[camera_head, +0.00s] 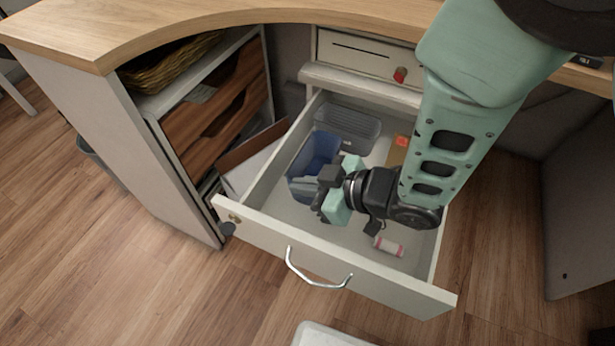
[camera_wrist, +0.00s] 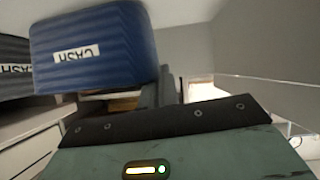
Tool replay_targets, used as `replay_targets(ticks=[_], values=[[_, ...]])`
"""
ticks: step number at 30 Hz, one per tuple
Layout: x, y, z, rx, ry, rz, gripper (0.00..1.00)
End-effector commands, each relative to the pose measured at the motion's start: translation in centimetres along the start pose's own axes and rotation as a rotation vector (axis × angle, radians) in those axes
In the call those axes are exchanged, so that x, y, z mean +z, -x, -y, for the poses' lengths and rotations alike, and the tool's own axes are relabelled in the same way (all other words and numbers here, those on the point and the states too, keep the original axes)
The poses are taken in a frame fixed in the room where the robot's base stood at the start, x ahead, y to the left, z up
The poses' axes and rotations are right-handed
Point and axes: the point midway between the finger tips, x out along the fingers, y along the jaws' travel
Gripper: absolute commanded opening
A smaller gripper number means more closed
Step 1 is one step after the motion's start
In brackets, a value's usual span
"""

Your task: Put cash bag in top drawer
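A white drawer (camera_head: 263,225) under the counter is pulled out; I cannot tell whether it is the top one. Inside, at its left, lies a blue cash bag (camera_head: 310,160). The wrist view shows the blue bag (camera_wrist: 110,35) close up, with its CASH label upside down. A dark grey bag (camera_wrist: 14,72) with a similar label is beside it at the left. My gripper (camera_head: 325,190) is low inside the drawer, just right of the blue bag. Its dark fingers (camera_wrist: 168,90) are beside the bag; their gap and any contact are unclear.
The drawer also holds a grey container (camera_head: 348,127), an orange-marked item (camera_head: 401,141) and a pink-and-white roll (camera_head: 388,246). A slotted white panel (camera_head: 365,52) with a red knob is above. A metal handle (camera_head: 318,283) is on the drawer front. Wooden-fronted shelves (camera_head: 218,110) stand at the left.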

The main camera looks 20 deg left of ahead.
Motion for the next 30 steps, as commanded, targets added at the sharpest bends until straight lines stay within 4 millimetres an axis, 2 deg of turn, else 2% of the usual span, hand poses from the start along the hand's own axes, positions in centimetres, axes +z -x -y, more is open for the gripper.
replay_targets(ticks=[9, 10, 12, 23, 26, 30], values=[[0.1, -0.1, 0.0, 0.001, 0.0, -0.002, 0.0], [0.2, -0.1, 0.0, 0.001, 0.0, -0.002, 0.05], [0.1, -0.1, 0.0, 0.001, 0.0, -0.002, 0.24], [-0.4, 0.2, 0.0, 0.001, 0.001, -0.002, 0.24], [-0.3, 1.4, -0.2, 0.003, -0.001, -0.002, 0.24], [-0.4, 4.2, -0.2, 0.004, -0.003, -0.001, 0.24]])
